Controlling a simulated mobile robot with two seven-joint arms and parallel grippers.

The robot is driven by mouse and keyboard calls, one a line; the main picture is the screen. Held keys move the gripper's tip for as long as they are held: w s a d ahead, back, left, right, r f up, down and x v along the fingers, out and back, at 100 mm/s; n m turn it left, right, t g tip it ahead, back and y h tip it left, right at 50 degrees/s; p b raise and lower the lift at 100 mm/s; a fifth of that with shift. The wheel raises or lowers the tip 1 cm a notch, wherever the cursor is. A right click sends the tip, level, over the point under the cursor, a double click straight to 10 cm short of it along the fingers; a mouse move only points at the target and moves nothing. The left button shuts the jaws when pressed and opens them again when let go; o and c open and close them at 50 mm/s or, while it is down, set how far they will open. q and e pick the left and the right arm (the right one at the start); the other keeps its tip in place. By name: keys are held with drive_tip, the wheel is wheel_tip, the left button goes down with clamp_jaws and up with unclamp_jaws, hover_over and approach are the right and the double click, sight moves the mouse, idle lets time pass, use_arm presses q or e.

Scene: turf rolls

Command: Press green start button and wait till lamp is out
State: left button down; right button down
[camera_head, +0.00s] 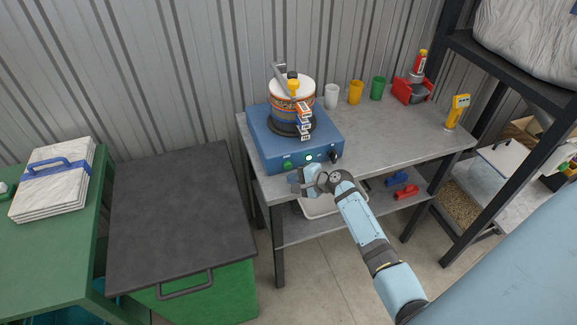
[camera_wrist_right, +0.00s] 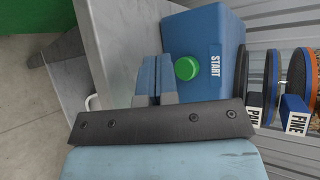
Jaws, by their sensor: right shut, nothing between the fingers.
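A blue machine (camera_head: 265,138) stands on the grey table, with a sieve stack (camera_head: 292,102) on top. Its front panel carries the green start button (camera_head: 287,164), a small bright green-white lamp (camera_head: 309,157) that looks lit, and a black knob (camera_head: 333,157). My right gripper (camera_head: 297,181) is shut and empty, just in front of and below the button. In the right wrist view the shut fingertips (camera_wrist_right: 155,62) are beside the green button (camera_wrist_right: 187,69), left of it, near the START label; whether they touch the panel cannot be told. My left gripper is out of view.
A dark-lidded green box (camera_head: 182,215) stands left; a black rack post (camera_head: 500,165) is right.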

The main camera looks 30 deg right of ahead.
drive_tip(key=s, duration=0.2)
drive_tip(key=s+a+p, duration=0.1)
drive_tip(key=shift+s+r, duration=0.1)
drive_tip(key=shift+s, duration=0.25)
drive_tip(key=shift+d, duration=0.1)
idle(0.5)
drive_tip(key=s+a+f+n+g+h, duration=0.1)
drive_tip(key=s+a+f+n, duration=0.1)
drive_tip(key=s+a+n, duration=0.4)
drive_tip(key=s+a+f+n+g+h, duration=0.1)
drive_tip(key=s+a+f+n+h, duration=0.15)
drive_tip(key=s+n, duration=0.4)
drive_tip(key=s+a+r+n, duration=0.1)
drive_tip(key=s+a+n, duration=0.2)
drive_tip(key=s, duration=0.3)
drive_tip(key=s+a+r+n+t+y, duration=0.1)
drive_tip(key=s+a+r+n, duration=0.1)
drive_tip(key=s+a+n, duration=0.2)
drive_tip(key=shift+s+a+r, duration=0.25)
drive_tip(key=shift+s+a, duration=0.2)
drive_tip(key=shift+s, duration=0.8)
